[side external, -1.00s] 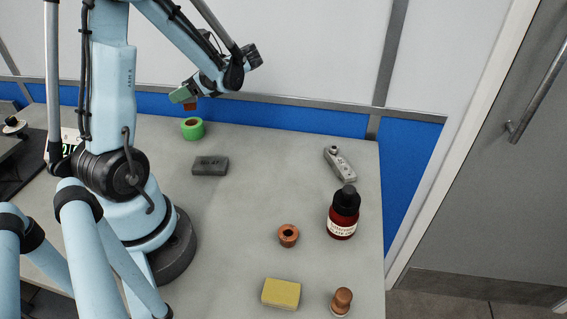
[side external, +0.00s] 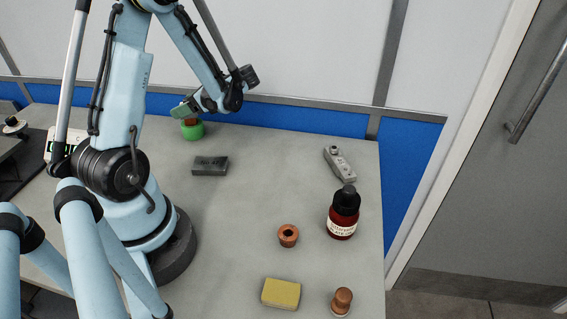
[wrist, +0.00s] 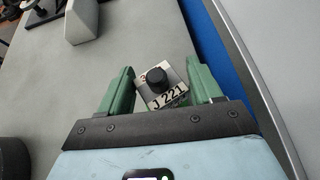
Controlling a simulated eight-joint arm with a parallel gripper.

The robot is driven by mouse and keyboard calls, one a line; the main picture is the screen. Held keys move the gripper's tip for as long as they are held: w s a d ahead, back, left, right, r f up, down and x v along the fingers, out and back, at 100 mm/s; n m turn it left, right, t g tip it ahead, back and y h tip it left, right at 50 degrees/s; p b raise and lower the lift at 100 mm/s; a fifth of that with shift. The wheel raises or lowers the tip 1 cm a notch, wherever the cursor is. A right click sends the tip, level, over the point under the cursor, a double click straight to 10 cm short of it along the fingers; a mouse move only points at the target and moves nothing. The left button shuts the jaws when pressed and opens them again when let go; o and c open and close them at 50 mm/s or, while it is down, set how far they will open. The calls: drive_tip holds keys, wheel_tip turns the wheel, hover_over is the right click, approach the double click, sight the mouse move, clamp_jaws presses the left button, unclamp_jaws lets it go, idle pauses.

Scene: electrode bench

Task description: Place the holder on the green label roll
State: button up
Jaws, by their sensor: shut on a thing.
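My gripper (side external: 184,111) is at the far side of the bench, directly over the green label roll (side external: 193,132). It is shut on the holder (side external: 191,121), which shows as a small brown patch between the fingers and the roll. In the wrist view the holder (wrist: 160,87) sits between the two green fingers, slightly turned, with a black knob on top and a "J 221" label. A bit of green shows beneath it. The holder is at or just above the roll's top; I cannot tell whether they touch.
A dark grey block (side external: 210,165) lies in front of the roll. Farther right are a grey handheld device (side external: 340,163), a dark red bottle (side external: 342,217), a brown ring-shaped piece (side external: 288,236), a yellow sponge (side external: 281,293) and a wooden stamp (side external: 341,301). The middle of the bench is clear.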

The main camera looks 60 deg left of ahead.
drive_tip(key=o, duration=1.4)
drive_tip(key=shift+o, duration=0.2)
drive_tip(key=shift+d+r, duration=0.1)
drive_tip(key=shift+r, duration=0.05)
drive_tip(key=v, duration=1.1)
drive_tip(key=w+d+r+n+t+h, duration=0.1)
drive_tip(key=d+n+t+h, duration=0.3)
drive_tip(key=d+t, duration=0.3)
drive_tip(key=w+d+n+t+h, duration=0.2)
drive_tip(key=d+n+t+h, duration=0.3)
drive_tip(key=d, duration=1.1)
drive_tip(key=n+t, duration=0.1)
drive_tip(key=t, duration=0.2)
drive_tip(key=shift+d+r, duration=0.15)
drive_tip(key=shift+r, duration=0.25)
drive_tip(key=shift+w, duration=0.15)
